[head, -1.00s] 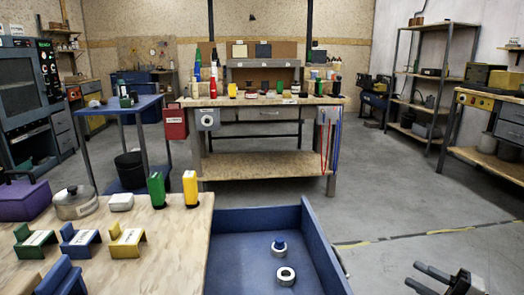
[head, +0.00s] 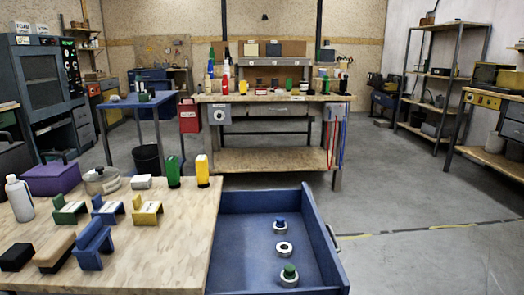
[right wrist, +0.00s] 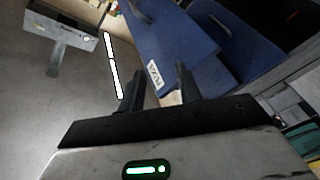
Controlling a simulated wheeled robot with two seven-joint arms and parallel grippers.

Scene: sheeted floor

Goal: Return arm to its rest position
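My right gripper (right wrist: 158,88) shows in the right wrist view with its two dark fingers apart and nothing between them. Beyond the fingers is a blue drawer front with a white label (right wrist: 155,74). My right gripper is out of the head view now. My left gripper is not in view. In the head view the open blue drawer (head: 255,204) holds a ring with a blue top (head: 280,226), a plain white ring (head: 284,248) and a ring with a green top (head: 289,275).
The wooden table (head: 150,245) at left carries a white bottle (head: 19,198), a purple box (head: 53,179), a lidded pot (head: 102,181), green and yellow containers, and several coloured holders. A workbench (head: 270,159) stands behind. The floor (head: 430,260) to the right is clear.

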